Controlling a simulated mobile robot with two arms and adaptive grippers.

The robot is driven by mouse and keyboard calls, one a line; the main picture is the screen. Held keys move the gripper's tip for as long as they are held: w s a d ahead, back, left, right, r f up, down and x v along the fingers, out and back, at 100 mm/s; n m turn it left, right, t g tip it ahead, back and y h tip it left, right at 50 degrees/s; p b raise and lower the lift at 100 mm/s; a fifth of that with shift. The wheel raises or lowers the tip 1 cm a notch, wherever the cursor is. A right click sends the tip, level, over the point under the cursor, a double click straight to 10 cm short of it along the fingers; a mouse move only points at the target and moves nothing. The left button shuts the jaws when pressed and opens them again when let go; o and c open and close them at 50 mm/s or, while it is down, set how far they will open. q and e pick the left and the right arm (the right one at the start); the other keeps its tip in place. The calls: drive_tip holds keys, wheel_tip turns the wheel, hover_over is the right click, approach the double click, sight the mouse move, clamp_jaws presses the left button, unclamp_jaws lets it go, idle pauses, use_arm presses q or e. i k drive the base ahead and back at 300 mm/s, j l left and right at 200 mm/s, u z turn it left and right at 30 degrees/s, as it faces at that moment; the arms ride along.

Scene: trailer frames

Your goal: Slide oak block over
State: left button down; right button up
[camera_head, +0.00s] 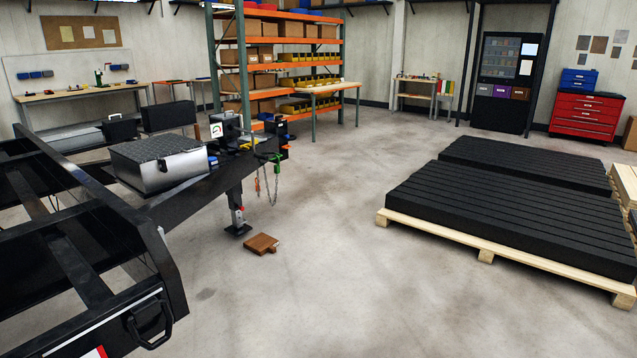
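A brown wooden block (261,244), which looks like the oak block, lies flat on the concrete floor. A narrower piece juts from its lower left side. It lies just right of and in front of the foot of the trailer jack (237,215), with a small gap that I cannot judge exactly. The black trailer frame (165,205) stands at the left, with its tongue pointing towards the middle of the room. Neither of my grippers shows in the head view.
A silver toolbox (160,170) sits on the trailer tongue. Chains (272,185) hang from its front end. Black beams on a wooden pallet (485,256) fill the right side. Orange shelving (292,42) and a red tool chest (585,117) stand behind.

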sight(261, 244)
drive_tip(key=i+l, duration=0.1)
drive_tip(key=i, duration=1.25)
drive_tip(key=i+l, duration=0.15)
drive_tip(key=i, duration=1.25)
